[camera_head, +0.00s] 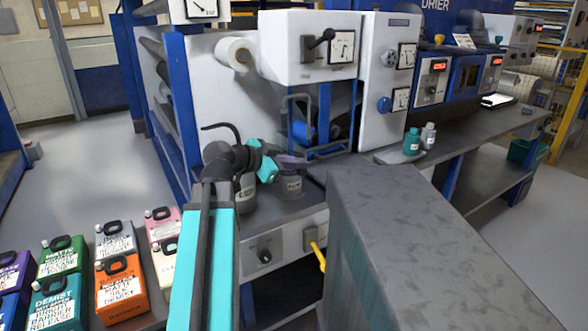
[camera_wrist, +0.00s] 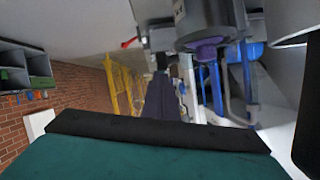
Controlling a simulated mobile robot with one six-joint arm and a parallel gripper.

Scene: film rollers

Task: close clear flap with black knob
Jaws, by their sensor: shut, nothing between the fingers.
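My gripper (camera_head: 292,162) is shut and empty, its purple-grey fingers held above a dark grey pot (camera_head: 291,187) and in front of the machine's lower opening. In the wrist view the closed fingers (camera_wrist: 162,98) point away from the camera. A dark, glassy panel (camera_head: 345,105) shows beside the blue frame under the white box; I cannot tell whether it is the clear flap. I cannot make out the flap's black knob. A black lever (camera_head: 320,39) sits on the white box (camera_head: 285,62) above.
A labelled pot (camera_head: 246,190) stands close under my wrist. A bent metal rail (camera_head: 289,110) rises behind the gripper. A large grey block (camera_head: 430,235) fills the right foreground. Several coloured jugs (camera_head: 122,285) stand at lower left. Teal (camera_head: 411,142) and grey bottles stand on the bench.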

